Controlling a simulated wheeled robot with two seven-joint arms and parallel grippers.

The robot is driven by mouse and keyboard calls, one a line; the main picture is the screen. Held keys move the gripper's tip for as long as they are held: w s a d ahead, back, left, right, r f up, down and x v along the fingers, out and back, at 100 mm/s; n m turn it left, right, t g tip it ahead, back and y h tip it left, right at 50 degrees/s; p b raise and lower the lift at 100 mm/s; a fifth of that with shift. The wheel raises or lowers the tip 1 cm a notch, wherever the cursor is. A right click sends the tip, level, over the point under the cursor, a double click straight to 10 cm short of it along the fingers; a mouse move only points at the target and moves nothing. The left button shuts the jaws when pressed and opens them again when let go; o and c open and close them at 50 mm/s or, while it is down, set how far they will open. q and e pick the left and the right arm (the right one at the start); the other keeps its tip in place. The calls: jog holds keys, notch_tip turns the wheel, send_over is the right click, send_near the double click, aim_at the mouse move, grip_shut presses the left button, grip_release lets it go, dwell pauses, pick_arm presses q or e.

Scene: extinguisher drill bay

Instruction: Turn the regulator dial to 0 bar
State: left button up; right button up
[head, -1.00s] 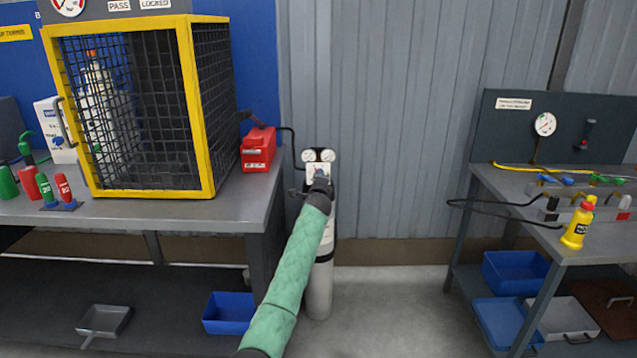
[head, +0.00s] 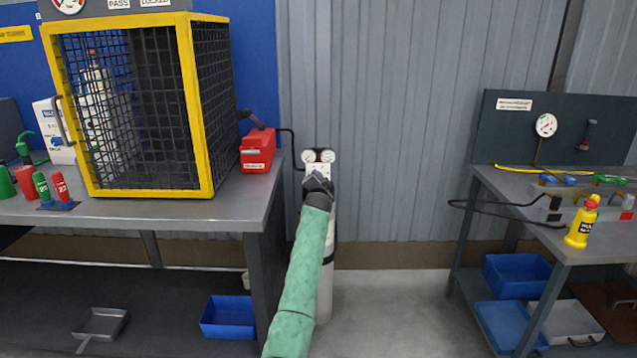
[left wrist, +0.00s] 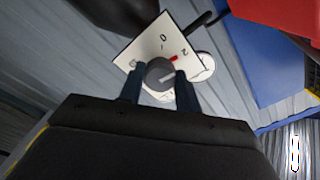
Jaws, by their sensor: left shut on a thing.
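The regulator dial (left wrist: 160,72) is a round grey knob with a pale line across its face. It sits on a white plate (left wrist: 138,48) that shows a 0, other marks too small to read surely, and a red mark beside the knob. My left gripper (left wrist: 160,84) has a finger on each side of the dial and is shut on it. I cannot tell which mark the pale line points to. In the head view the same gripper (head: 318,183) covers the dial, just below two round gauges (head: 318,156) on the grey cylinder (head: 325,285). My right gripper is not in view.
The floor between cylinder and right bench is clear.

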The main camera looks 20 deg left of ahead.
pick_arm(q)
jog(key=n, duration=1)
jog(key=shift+f+p, duration=0.2)
jog(key=shift+p, duration=0.1)
jog(key=shift+n, duration=0.4)
jog(key=o, duration=1)
jog(key=shift+c, duration=0.2)
jog(key=shift+s, duration=0.1)
